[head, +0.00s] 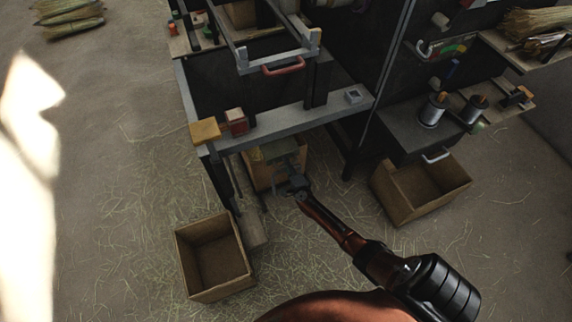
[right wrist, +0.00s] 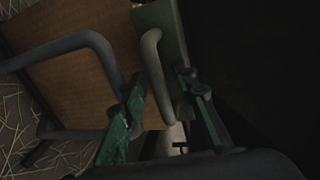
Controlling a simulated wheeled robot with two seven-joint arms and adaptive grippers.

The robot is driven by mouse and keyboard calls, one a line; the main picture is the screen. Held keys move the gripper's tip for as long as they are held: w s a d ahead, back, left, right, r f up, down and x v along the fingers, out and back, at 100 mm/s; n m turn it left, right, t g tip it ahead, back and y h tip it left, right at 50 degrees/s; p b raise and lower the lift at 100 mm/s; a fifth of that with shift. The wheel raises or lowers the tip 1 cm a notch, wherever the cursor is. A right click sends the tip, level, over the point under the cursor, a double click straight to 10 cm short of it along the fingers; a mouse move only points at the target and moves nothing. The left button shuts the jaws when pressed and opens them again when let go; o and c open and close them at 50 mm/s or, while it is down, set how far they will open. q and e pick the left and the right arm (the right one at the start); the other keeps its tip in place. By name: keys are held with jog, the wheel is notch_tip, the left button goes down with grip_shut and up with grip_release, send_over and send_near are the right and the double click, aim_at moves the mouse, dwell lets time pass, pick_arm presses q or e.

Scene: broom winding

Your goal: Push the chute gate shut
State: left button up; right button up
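The chute gate looks to be the green panel (head: 279,149) under the front beam of the machine. In the right wrist view a green panel (right wrist: 172,28) carries a pale curved handle (right wrist: 152,60). My right gripper (head: 288,172) is at this panel, low under the beam. In the right wrist view its two green-padded fingers (right wrist: 163,105) are apart, with the handle's lower part between them. I cannot tell whether either finger touches the handle. The gate's lower part is partly hidden by the gripper. My left gripper is not in view.
A wooden box (head: 257,172) stands behind the right gripper. Open boxes stand at front left (head: 183,280) and right (head: 448,182). The grey beam (head: 290,122) runs above the gripper, bearing a red block (head: 236,122) and a yellow block (head: 205,131). Straw litters the floor.

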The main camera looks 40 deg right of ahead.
jog(key=shift+s, duration=0.1)
jog(key=shift+s+a, duration=0.15)
jog(key=shift+s, duration=0.1)
jog(key=v, duration=1.1)
jog(key=shift+s+a+r, duration=0.1)
